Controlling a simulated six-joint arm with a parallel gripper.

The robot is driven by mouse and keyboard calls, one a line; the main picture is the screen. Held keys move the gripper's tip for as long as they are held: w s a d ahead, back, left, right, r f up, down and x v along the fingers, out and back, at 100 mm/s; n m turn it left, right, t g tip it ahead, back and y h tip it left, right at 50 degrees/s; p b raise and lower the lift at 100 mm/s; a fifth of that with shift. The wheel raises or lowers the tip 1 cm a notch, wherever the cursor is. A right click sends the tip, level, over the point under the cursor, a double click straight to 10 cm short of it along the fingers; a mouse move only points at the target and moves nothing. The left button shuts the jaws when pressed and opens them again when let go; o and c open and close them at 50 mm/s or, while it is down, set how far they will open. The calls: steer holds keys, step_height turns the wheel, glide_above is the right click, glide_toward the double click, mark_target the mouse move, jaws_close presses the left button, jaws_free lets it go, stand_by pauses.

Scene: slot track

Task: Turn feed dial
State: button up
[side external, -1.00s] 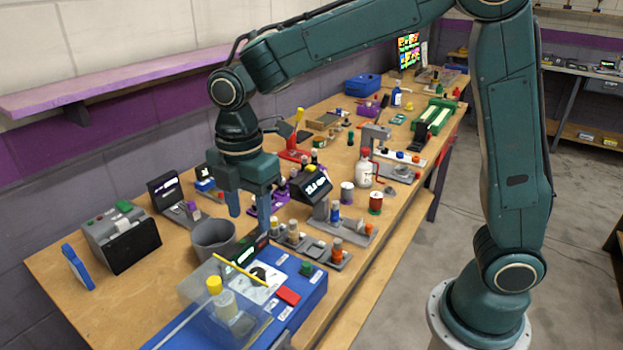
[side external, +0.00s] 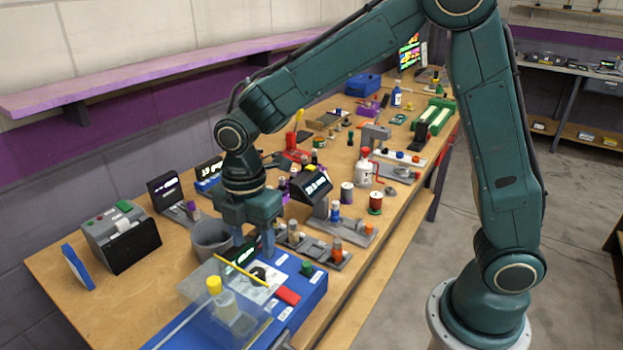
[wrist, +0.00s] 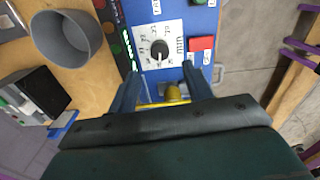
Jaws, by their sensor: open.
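The feed dial appears to be the black round knob (wrist: 159,48) with a pale pointer mark, on a white plate with printed marks (wrist: 172,33). The plate lies on top of a blue box (side external: 316,289), where the dial (side external: 258,272) also shows. My gripper (side external: 254,250) is open and empty, pointing down above the far edge of the box. In the wrist view my gripper (wrist: 160,74) has its fingers spread to either side, with the dial just beyond the tips and roughly centred between them. No contact with the dial is visible.
The box carries a red button (side external: 288,296), a green knob (side external: 307,268), a display with green characters (wrist: 131,45) and a clear cover with a yellow bar (side external: 240,270) and yellow-topped knob (side external: 214,285). A grey bin (side external: 211,238) stands close by the fingers.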

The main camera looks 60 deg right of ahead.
mark_target(257, 273)
step_height(257, 273, down, 7)
steer(key=shift+f, duration=0.2)
stand_by(0.4)
steer(key=c, duration=1)
